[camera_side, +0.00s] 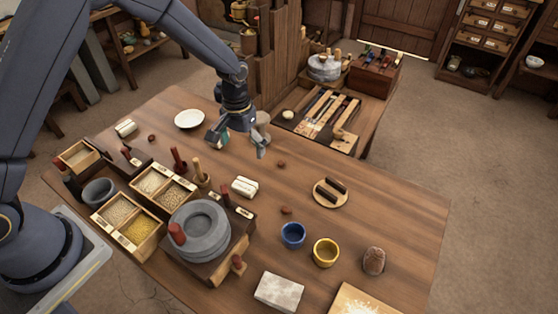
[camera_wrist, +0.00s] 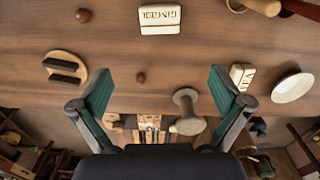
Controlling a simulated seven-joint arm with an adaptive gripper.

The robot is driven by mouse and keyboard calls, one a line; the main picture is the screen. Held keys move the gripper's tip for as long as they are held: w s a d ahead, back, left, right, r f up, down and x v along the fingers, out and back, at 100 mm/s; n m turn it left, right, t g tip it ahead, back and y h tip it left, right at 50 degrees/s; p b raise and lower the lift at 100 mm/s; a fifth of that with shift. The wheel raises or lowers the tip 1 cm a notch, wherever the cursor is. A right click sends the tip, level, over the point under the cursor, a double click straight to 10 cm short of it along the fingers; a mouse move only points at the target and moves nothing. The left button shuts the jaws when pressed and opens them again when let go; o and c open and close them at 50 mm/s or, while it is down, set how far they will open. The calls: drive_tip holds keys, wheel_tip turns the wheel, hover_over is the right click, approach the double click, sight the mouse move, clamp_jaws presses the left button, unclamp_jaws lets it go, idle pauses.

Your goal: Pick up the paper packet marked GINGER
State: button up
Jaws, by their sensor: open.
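The paper packet marked GINGER (camera_wrist: 160,19) is a white block lying flat on the wooden table, at the top centre of the wrist view with its lettering upside down. In the side view, the white packet (camera_side: 245,186) in front of my gripper appears to be the same one; its label is not readable there. My gripper (camera_side: 238,143) is open and empty above the table, behind the packet. In the wrist view my spread green fingers (camera_wrist: 160,75) sit below the packet and apart from it.
Another white packet (camera_wrist: 242,76) lies by the right finger, its label partly hidden, near a white plate (camera_wrist: 292,87). A spool-shaped object (camera_wrist: 187,110) stands behind my gripper. A quern (camera_side: 200,230) and spice boxes (camera_side: 158,185) stand left of the packet; a round board (camera_side: 331,203) lies right.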

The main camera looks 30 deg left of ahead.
sight(247, 181)
wheel_tip(247, 181, down, 14)
idle(0.5)
drive_tip(key=shift+c, duration=0.3)
drive_tip(key=c, duration=1)
drive_tip(key=shift+r, duration=0.15)
drive_tip(key=shift+c, duration=0.2)
